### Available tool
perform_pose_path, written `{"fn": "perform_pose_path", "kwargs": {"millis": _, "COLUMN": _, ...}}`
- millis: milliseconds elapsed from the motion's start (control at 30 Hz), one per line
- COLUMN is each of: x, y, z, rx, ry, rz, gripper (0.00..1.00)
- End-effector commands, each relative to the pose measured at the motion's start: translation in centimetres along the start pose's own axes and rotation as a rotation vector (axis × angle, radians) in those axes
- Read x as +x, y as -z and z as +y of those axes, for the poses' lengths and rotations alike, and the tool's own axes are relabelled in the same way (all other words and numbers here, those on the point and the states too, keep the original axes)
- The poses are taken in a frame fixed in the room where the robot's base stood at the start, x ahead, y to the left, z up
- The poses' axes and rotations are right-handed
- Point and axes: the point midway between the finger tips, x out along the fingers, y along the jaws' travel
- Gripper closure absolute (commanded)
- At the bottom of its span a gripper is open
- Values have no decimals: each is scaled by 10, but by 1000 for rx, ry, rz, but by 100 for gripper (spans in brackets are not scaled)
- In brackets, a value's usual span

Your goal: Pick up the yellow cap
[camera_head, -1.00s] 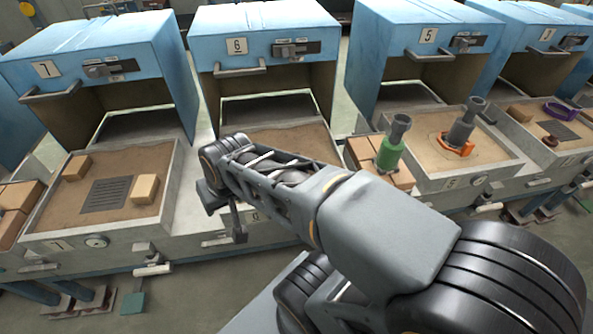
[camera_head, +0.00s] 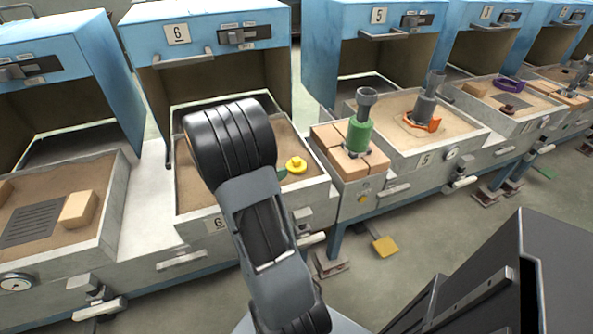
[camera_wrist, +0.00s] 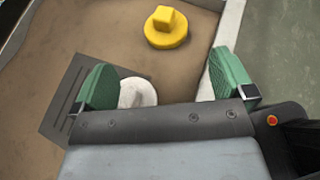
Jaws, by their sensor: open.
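The yellow cap (camera_head: 296,166) lies on the sand in the tray of station 6, near its right wall. It is a round disc with a raised block on top. My gripper (camera_wrist: 160,82) is open, with green finger pads set wide apart and nothing held. A white round piece (camera_wrist: 137,93) shows between the fingers, close to the left one, partly hidden by the gripper body. In the head view my arm hides most of the gripper; only a green bit shows beside the cap.
The tray of station 6 (camera_head: 186,205) has raised walls; a dark slotted plate (camera_wrist: 62,115) lies in it. To the right, a green cylinder (camera_head: 357,137) stands on tan bricks. Station 5 holds a grey cylinder (camera_head: 427,108) in an orange ring. Blue hoods stand behind.

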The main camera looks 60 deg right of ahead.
Motion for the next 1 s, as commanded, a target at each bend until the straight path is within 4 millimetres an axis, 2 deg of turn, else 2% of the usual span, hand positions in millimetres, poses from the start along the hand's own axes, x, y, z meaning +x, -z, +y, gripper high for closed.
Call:
{"fn": "perform_pose_path", "kwargs": {"millis": 167, "x": 32, "y": 3, "z": -10, "rx": 46, "ry": 52, "rz": -7, "gripper": 0}}
{"fn": "perform_pose_path", "kwargs": {"millis": 400, "x": 71, "y": 2, "z": -10, "rx": 45, "ry": 49, "rz": -8, "gripper": 0}}
{"fn": "perform_pose_path", "kwargs": {"millis": 767, "x": 96, "y": 0, "z": -10, "rx": 43, "ry": 45, "rz": -8, "gripper": 0}}
{"fn": "perform_pose_path", "kwargs": {"millis": 1000, "x": 128, "y": -2, "z": -7, "rx": 43, "ry": 46, "rz": -7, "gripper": 0}}
